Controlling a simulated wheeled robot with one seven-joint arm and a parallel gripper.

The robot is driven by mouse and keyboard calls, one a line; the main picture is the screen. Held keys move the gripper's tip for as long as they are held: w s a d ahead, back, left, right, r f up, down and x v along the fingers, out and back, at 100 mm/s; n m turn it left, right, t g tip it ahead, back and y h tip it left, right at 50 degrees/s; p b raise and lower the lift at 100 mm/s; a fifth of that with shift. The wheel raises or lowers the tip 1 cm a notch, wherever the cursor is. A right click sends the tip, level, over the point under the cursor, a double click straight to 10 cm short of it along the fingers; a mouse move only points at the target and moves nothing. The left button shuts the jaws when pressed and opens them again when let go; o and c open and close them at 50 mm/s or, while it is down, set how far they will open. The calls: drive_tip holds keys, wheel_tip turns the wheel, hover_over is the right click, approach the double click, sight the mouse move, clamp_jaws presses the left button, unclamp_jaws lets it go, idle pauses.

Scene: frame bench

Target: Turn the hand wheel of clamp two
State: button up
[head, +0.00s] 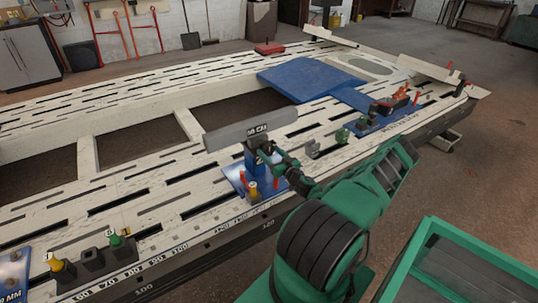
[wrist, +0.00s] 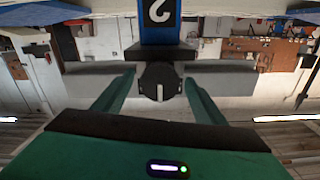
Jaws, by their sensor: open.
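Clamp two is a blue post (head: 254,162) on a blue base plate (head: 236,177) at the bench's near edge. In the wrist view, upside down, its blue post (wrist: 160,28) bears a white "2" on black. Its hand wheel (wrist: 160,73) appears there as a dark round knob with a pale upright mark. My gripper (wrist: 158,80) has its green fingers open, one on each side of the wheel. I cannot tell whether they touch it. In the head view my gripper (head: 272,157) is at the clamp's right side and hides the wheel.
A long grey bar (head: 225,136) lies across the clamp's top. Red and yellow pins stand on the base plate close to my gripper. The slotted bench (head: 150,190) carries more fixtures on both sides. A green-framed table (head: 450,240) stands at the right front.

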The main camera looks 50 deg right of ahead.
drive_tip(key=c, duration=1)
drive_tip(key=shift+c, duration=0.2)
